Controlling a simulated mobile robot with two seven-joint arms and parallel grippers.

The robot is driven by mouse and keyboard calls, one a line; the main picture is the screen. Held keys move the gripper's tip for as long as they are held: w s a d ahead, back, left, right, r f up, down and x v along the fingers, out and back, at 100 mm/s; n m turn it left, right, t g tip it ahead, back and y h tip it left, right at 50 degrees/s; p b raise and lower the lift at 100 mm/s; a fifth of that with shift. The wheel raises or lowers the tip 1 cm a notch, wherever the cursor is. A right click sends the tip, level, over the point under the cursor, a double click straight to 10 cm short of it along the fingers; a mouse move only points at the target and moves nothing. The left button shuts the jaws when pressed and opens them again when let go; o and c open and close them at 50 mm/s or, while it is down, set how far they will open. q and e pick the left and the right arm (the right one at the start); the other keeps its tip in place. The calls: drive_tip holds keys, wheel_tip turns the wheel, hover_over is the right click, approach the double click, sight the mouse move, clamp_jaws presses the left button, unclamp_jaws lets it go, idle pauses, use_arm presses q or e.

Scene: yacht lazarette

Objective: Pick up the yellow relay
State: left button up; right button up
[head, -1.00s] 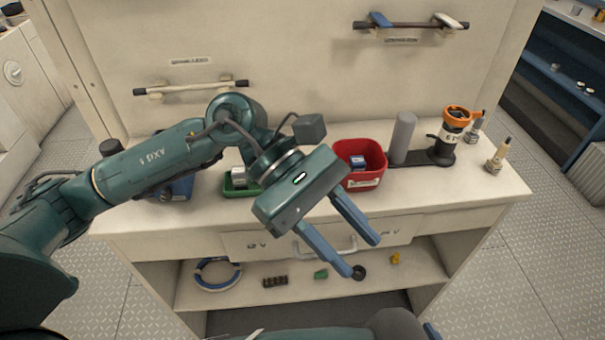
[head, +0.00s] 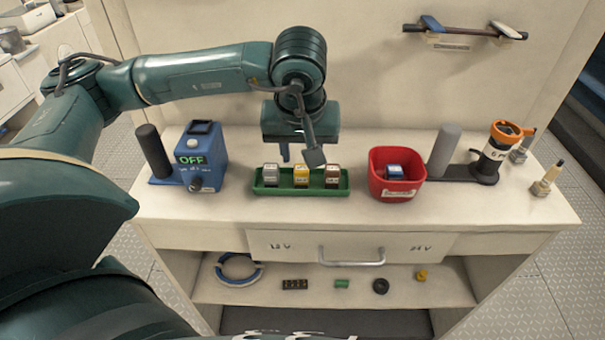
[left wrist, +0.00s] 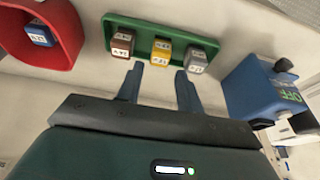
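The yellow relay (head: 301,176) stands in the middle of a green tray (head: 262,190) on the counter, between a grey relay (head: 271,175) and a brown relay (head: 332,176). In the left wrist view the yellow relay (left wrist: 161,54) lies ahead of the gap between my fingers. My left gripper (left wrist: 161,75) is open and empty, its two blue fingers apart and pointing toward the tray. In the head view my left gripper (head: 300,155) hangs just behind and above the tray, partly hiding its own fingers. I do not make out my right gripper.
A red bin (head: 373,185) holding a blue relay (head: 394,171) stands right of the tray. A blue device (head: 209,160) reading OFF stands left. An orange-topped tool (head: 498,150) and a grey cylinder (head: 445,150) stand further right. The counter front is clear.

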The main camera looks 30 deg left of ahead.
sight(302, 170)
use_arm(q)
drive_tip(key=shift+p+x, duration=0.4)
drive_tip(key=shift+x, duration=2.7)
drive_tip(key=shift+s+d, duration=0.15)
drive_tip(key=shift+c, duration=0.3)
drive_tip(key=c, duration=0.7)
